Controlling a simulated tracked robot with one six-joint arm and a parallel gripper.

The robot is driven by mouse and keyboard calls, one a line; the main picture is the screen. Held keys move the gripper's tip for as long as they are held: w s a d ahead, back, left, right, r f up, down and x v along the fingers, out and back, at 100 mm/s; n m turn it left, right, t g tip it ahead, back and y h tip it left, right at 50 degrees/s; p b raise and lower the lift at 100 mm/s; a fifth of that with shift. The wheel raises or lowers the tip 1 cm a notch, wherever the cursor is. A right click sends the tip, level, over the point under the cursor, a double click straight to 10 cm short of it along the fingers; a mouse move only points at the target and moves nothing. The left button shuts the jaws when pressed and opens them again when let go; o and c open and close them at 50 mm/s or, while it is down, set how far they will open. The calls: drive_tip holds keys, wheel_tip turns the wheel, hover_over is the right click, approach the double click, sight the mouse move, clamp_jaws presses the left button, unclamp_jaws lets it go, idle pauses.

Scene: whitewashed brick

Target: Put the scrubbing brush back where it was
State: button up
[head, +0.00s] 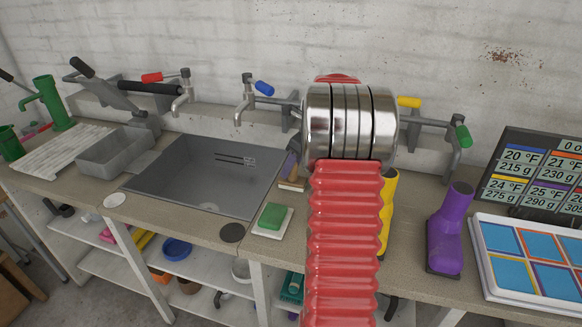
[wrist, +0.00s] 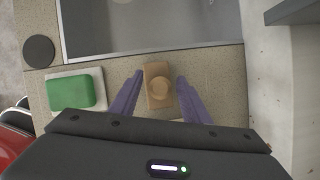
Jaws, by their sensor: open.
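The scrubbing brush (wrist: 158,94) is a small wooden block with a round knob on top. In the wrist view it rests on the speckled counter between the sink and my gripper's dark body. My gripper (wrist: 160,77) is open, with one purple finger on each side of the brush and visible gaps between. In the head view a purple finger shows beside my red arm, and the brush (head: 292,185) shows just below it, partly hidden by the arm. Bristles are not visible.
A green sponge (head: 272,216) lies on a white dish left of the brush. A dark disc (head: 232,232) lies at the counter front. A purple boot-shaped object (head: 447,235) and a colored tray (head: 490,255) stand right.

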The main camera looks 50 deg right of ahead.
drive_tip(key=v, duration=1.2)
drive_tip(key=shift+r, duration=0.1)
idle(0.4)
drive_tip(key=s+a+r+n, duration=0.1)
drive_tip(key=a+r+n, duration=0.1)
drive_tip(key=a+n, duration=0.8)
drive_tip(key=a+r+n, duration=0.3)
drive_tip(key=a+n, duration=0.2)
drive_tip(key=a, duration=1)
drive_tip(key=s+a+f+n, duration=0.3)
drive_tip(key=s+a+n, duration=0.4)
drive_tip(key=a+n, duration=0.2)
drive_tip(key=s+a+f+n+t+h, duration=0.1)
drive_tip(key=s+a+f+n, duration=0.2)
drive_tip(key=s+a+n, duration=0.5)
drive_tip(key=shift+a+f+n, duration=0.3)
drive_tip(key=shift+a+n, duration=0.5)
drive_tip(key=shift+a, duration=0.3)
